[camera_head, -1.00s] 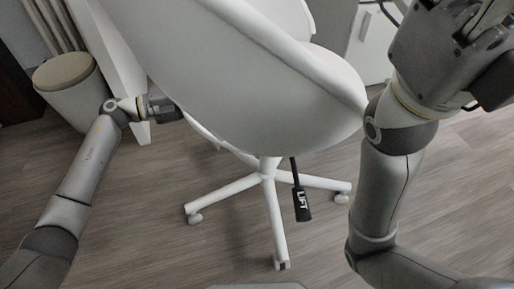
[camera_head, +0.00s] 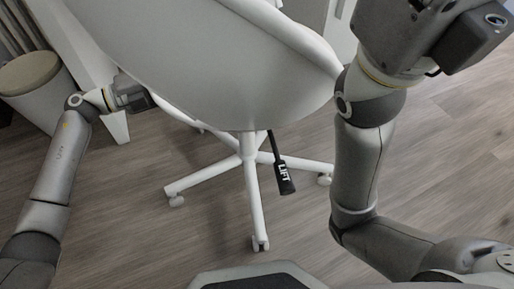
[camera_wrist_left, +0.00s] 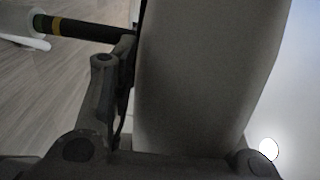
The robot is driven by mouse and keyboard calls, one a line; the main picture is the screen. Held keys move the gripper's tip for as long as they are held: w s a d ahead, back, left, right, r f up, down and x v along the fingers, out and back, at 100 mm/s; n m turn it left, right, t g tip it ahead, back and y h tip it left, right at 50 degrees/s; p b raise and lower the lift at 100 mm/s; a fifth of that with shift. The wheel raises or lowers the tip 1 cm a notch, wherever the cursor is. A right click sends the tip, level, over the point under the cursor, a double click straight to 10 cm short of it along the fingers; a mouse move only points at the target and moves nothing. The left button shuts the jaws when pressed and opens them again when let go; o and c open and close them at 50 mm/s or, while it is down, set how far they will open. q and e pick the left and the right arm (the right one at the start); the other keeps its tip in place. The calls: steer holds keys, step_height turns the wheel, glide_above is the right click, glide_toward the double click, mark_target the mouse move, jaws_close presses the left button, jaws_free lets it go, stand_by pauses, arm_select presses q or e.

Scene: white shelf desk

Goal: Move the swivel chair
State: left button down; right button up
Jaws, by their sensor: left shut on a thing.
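The white swivel chair (camera_head: 215,75) stands in the middle of the head view, its curved back shell towards me. Its star base (camera_head: 250,170) rests on the floor on castors, and a black lever marked LIFT (camera_head: 284,178) hangs below the seat. My left gripper (camera_head: 148,97) is shut on the chair's left side, below the shell; the shell's edge hides its fingertips. In the left wrist view, a pale chair part (camera_wrist_left: 205,75) fills the space between the fingers. My right gripper (camera_head: 430,30) is raised at the top right, its fingers out of frame.
A pale bin (camera_head: 32,85) stands at the far left. A white desk leg (camera_head: 95,75) is beside it, close behind my left gripper. A white cabinet (camera_head: 338,35) is behind the chair. Wooden floor (camera_head: 440,160) is clear to the right and in front.

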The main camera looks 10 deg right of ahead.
arm_select(q)
steer(key=shift+s+d, duration=0.1)
steer(key=shift+d, duration=0.15)
steer(key=c, duration=1.1)
jaws_free()
steer(key=shift+f, duration=0.1)
steer(key=o, duration=0.5)
steer(key=shift+f, duration=0.15)
steer(key=shift+o, duration=0.2)
steer(key=shift+f, duration=0.15)
steer(key=shift+a, duration=0.15)
